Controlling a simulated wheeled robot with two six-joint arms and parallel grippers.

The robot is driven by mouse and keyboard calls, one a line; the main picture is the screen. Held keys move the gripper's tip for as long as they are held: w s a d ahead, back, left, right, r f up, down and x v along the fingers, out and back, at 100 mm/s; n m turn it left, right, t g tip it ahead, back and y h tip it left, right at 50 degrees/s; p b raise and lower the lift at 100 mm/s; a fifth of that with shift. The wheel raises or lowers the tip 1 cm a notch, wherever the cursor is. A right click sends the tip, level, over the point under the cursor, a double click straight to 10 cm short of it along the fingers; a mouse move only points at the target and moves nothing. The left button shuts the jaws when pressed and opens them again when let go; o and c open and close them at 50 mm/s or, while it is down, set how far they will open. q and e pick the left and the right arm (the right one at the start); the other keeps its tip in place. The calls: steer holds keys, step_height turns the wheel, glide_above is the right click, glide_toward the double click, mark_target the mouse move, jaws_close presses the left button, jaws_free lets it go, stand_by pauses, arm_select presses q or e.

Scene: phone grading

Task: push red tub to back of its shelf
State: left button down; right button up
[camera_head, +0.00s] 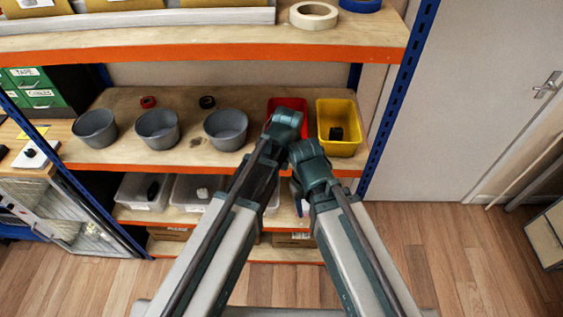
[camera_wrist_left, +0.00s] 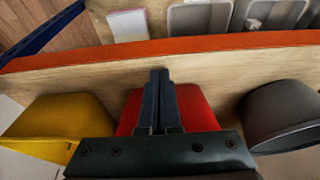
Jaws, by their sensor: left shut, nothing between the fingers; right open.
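The red tub (camera_head: 287,102) stands on the middle shelf between a grey tub and the yellow tub, partly hidden by my left wrist in the head view. In the left wrist view, the red tub (camera_wrist_left: 198,108) shows behind my left gripper (camera_wrist_left: 160,76). That gripper's fingers are together with nothing between them. They overlap the tub in the picture, and I cannot tell whether they touch it. My right gripper (camera_head: 300,203) is below the middle shelf's front edge, small and partly hidden by its own wrist. It is open and away from the red tub.
The yellow tub (camera_head: 338,143), with a dark item inside, is right of the red one. A grey tub (camera_head: 226,130) is left of it, with more grey tubs further left. The upper shelf (camera_head: 215,50) overhangs. A blue upright (camera_head: 400,85) bounds the right side.

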arm_select(q)
steer(key=shift+w+a, duration=0.15)
steer(key=shift+w, duration=0.75)
steer(key=shift+s, duration=0.15)
arm_select(e)
steer(key=shift+w+a, duration=0.25)
steer(key=shift+a, duration=0.1)
arm_select(q)
steer(key=w, duration=1.8)
steer(key=shift+w, duration=0.1)
steer(key=shift+r, duration=0.1)
arm_select(e)
steer(key=shift+r, duration=0.1)
